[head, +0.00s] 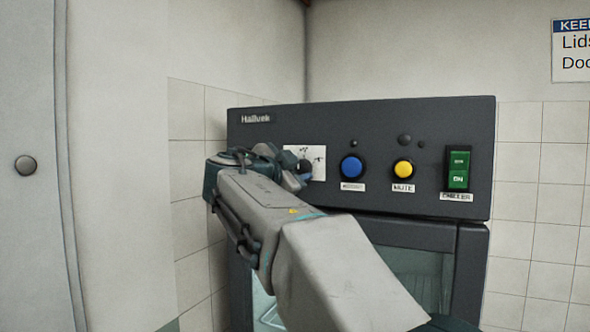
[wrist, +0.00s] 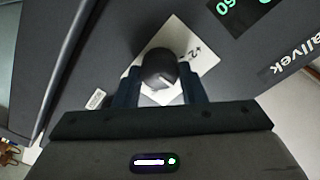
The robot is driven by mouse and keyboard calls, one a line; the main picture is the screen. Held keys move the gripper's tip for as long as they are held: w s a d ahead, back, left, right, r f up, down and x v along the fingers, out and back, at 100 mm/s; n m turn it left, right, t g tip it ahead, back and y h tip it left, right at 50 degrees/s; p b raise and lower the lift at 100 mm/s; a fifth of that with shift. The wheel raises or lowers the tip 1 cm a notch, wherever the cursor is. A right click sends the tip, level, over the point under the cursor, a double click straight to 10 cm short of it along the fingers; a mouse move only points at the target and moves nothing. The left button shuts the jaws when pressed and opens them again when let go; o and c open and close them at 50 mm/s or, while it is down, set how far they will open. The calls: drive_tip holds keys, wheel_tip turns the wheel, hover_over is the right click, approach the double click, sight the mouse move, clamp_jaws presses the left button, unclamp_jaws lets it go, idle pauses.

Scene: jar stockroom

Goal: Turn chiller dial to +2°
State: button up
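The chiller dial is a dark round knob (wrist: 158,66) on a white scale plate (wrist: 205,58). A "2" marking shows on the plate, to the right of the knob in the wrist view. A short pale line shows on the knob's lower right; I cannot tell which mark it is on. My gripper (wrist: 160,85) has one finger on each side of the knob, close against it, and looks shut on it. In the head view my gripper (head: 298,180) is at the panel and partly hides the dial (head: 306,166) and its scale plate (head: 318,150).
The dark control panel (head: 400,125) also has a blue button (head: 351,166), a yellow mute button (head: 403,169) and a green chiller switch (head: 458,168). A glass-fronted cabinet (head: 410,275) is below. A green digital display (wrist: 238,10) shows near the dial.

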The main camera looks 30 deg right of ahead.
drive_tip(key=shift+c, duration=0.7)
drive_tip(key=shift+f+n+b, duration=0.15)
drive_tip(key=shift+n+b, duration=0.15)
drive_tip(key=shift+b, duration=0.6)
drive_tip(key=n+b, duration=0.3)
drive_tip(key=shift+f+b, duration=0.15)
drive_tip(key=shift+b, duration=0.15)
drive_tip(key=n+b, duration=0.2)
drive_tip(key=n, duration=0.2)
drive_tip(key=n+b, duration=0.1)
drive_tip(key=n, duration=0.3)
drive_tip(key=shift+r, duration=0.2)
drive_tip(key=shift+n, duration=0.4)
drive_tip(key=o, duration=1)
drive_tip(key=shift+t, duration=0.3)
